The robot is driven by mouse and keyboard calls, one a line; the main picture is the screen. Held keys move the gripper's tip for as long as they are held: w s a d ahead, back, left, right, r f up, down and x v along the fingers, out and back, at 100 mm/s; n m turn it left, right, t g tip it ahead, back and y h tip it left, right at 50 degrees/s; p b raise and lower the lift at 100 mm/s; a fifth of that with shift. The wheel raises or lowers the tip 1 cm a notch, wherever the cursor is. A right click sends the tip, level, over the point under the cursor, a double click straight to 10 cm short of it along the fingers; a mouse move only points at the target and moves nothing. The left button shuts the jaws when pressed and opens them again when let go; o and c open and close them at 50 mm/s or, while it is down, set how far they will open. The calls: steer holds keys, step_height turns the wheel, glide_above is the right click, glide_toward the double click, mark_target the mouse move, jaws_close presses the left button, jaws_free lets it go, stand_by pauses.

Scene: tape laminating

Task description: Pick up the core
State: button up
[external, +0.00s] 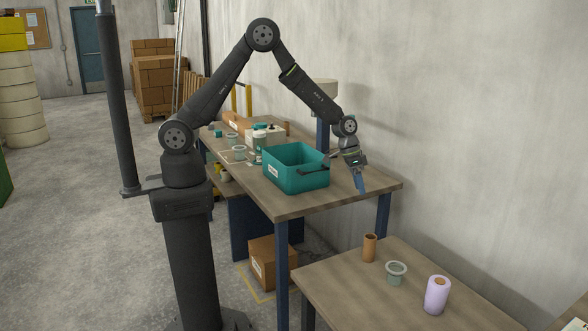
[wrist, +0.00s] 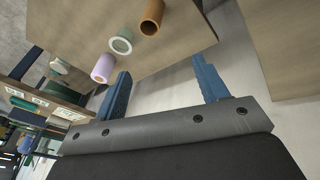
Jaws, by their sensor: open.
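The core appears to be the brown hollow tube (external: 370,248) standing upright on the near table, at the left of a short row. It also shows in the wrist view (wrist: 150,22), with its open end visible. My gripper (external: 360,184) is open and empty, up near the right end of the far table beside the teal bin. In the wrist view its two blue fingers (wrist: 160,80) are spread wide with nothing between them. The core is well apart from the fingers, beyond them.
On the near table (external: 335,285), a pale green flanged spool (external: 396,273) and a lilac roll (external: 436,295) stand right of the core. A teal bin (external: 296,178) and several small items sit on the far table (external: 370,187). A grey wall (external: 480,130) runs behind both tables.

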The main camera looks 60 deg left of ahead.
steer(key=s+d+f+m+t, duration=0.1)
steer(key=s+d+f+m, duration=0.1)
steer(key=d+f+m, duration=0.3)
glide_toward(371, 246)
steer(key=shift+n, duration=0.3)
steer(key=w+f, duration=0.1)
steer(key=f, duration=0.1)
steer(key=w+f, duration=0.2)
steer(key=f, duration=0.1)
steer(key=shift+w+f, duration=0.2)
steer(key=shift+f, duration=0.15)
steer(key=x, duration=0.2)
steer(key=s+x, duration=0.1)
steer(key=x, duration=0.1)
steer(key=shift+w+f, duration=0.1)
steer(key=shift+f, duration=0.15)
steer(key=shift+w+d+f, duration=0.15)
steer(key=shift+d+f, duration=0.05)
steer(key=shift+f, duration=0.3)
steer(key=shift+c, duration=0.5)
steer(key=c, duration=1)
